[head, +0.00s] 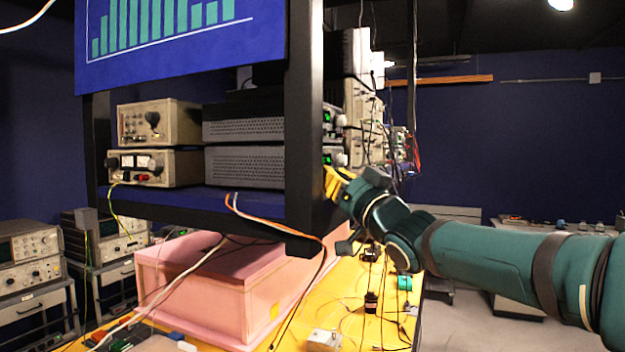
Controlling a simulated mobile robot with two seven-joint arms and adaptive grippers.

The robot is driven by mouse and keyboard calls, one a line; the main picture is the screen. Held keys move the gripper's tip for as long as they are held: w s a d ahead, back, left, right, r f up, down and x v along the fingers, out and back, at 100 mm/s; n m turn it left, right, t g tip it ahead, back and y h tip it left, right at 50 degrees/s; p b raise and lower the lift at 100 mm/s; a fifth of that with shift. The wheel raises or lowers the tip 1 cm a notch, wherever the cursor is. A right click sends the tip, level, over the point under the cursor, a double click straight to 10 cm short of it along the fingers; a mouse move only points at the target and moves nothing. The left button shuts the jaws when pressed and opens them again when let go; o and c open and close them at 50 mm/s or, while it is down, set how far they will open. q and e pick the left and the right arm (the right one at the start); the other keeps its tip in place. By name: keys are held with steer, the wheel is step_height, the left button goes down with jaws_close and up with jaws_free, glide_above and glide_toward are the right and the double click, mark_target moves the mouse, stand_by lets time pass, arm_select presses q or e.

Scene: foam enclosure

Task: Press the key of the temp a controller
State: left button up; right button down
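Two stacked instruments with small green displays sit on the shelf, seen edge-on behind the black post: an upper one (328,117) and a lower one (328,158). Their labels and keys are too small and oblique to read, so I cannot tell which is the temp a controller. My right gripper (332,184) has yellow fingertips and is just below the lower green display, close to the front of the shelf. Its fingers are seen at an angle, and whether they touch the panel or stand apart is unclear. My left gripper is not in view.
A black post (304,110) stands left of the gripper. A pink foam box (190,300) lies below the shelf on a yellow table (345,305) with loose cables. Orange cables (275,222) hang from the shelf. More instruments (365,100) are stacked behind.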

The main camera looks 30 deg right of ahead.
steer(key=shift+s+d, duration=0.15)
steer(key=shift+s, duration=0.05)
steer(key=shift+s+d+p, duration=0.65)
steer(key=shift+s+d, duration=0.95)
steer(key=shift+s, duration=0.3)
